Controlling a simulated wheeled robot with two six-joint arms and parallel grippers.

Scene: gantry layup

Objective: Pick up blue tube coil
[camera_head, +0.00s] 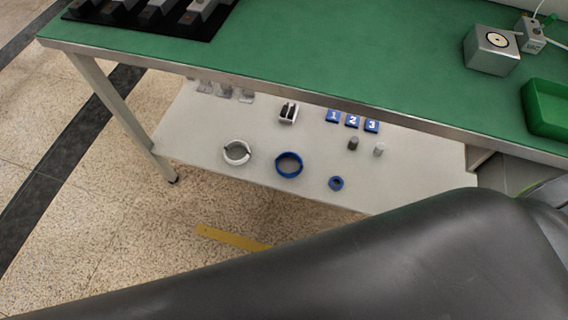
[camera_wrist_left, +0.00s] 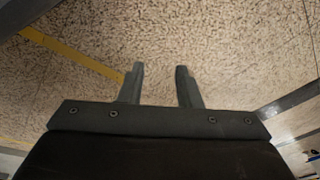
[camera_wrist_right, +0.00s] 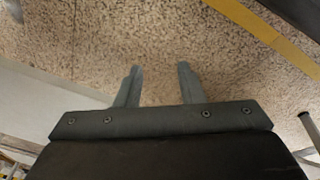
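The blue tube coil (camera_head: 289,165) is a blue ring lying flat on the white lower shelf (camera_head: 215,130) under the green-topped bench, in the head view. A white ring coil (camera_head: 237,152) lies to its left and a smaller blue ring (camera_head: 336,183) to its right. My left gripper (camera_wrist_left: 160,70) is open and empty above the speckled floor in the left wrist view. My right gripper (camera_wrist_right: 159,70) is also open and empty over the floor in the right wrist view. Neither gripper shows in the head view, and no coil shows in the wrist views.
The green bench top (camera_head: 340,50) overhangs the shelf. Blue number tiles (camera_head: 352,121), small cylinders (camera_head: 353,143) and a black-and-white item (camera_head: 288,112) stand on the shelf. A bench leg (camera_head: 125,115) is at left. A green bin (camera_head: 546,108) and metal block (camera_head: 491,50) sit on top.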

